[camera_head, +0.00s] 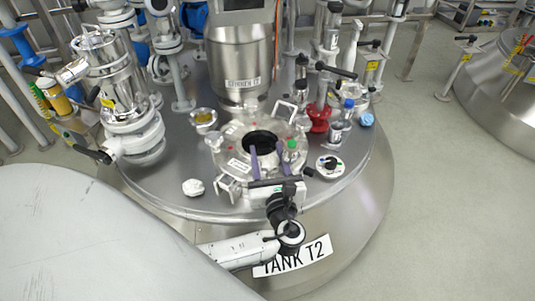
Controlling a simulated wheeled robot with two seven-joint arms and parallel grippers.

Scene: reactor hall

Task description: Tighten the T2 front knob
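Tank T2 (345,195) is a large round steel tank with a "TANK T2" label (292,256) on its front. A round hatch (235,135) with a dark opening (262,142) sits on its top. My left gripper (278,154) is over the front part of the hatch. Its two purple fingers stand wide apart, with nothing visibly held between them. The front knob cannot be made out for certain; my gripper body covers the hatch's front edge. My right gripper is not in view.
Around the hatch stand a steel cylinder (238,62), a red valve (319,116), a blue-capped fitting (348,108) and a round white fitting (330,166). A small white object (193,187) lies on the tank top.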

